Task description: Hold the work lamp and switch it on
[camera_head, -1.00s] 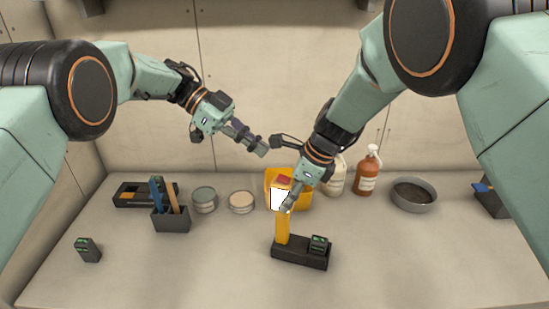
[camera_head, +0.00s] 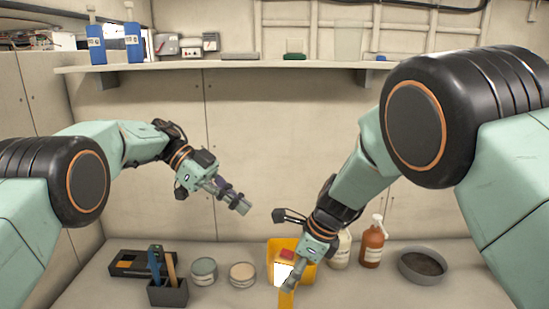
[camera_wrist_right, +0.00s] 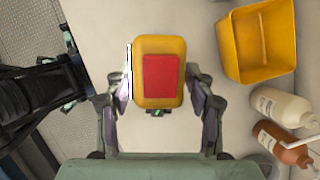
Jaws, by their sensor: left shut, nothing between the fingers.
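The work lamp (camera_head: 285,291) is yellow, with a bright white front panel and a red patch on top; it stands upright at the lower edge of the head view, its base cut off. The right wrist view shows the lamp (camera_wrist_right: 158,100) from above, with its red square (camera_wrist_right: 162,77) facing the camera. My right gripper (camera_head: 291,284) has its fingers on both sides of the lamp head and appears shut on it; this gripper (camera_wrist_right: 153,76) also shows in the right wrist view. My left gripper (camera_head: 241,206) is shut and empty, above and left of the lamp.
A yellow bin (camera_head: 303,262), a white bottle (camera_head: 340,250), a brown bottle (camera_head: 373,246) and a grey bowl (camera_head: 423,266) stand behind and right of the lamp. Two round tins (camera_head: 204,271) and a tool holder (camera_head: 167,292) are left. A shelf (camera_head: 230,66) crosses the back wall.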

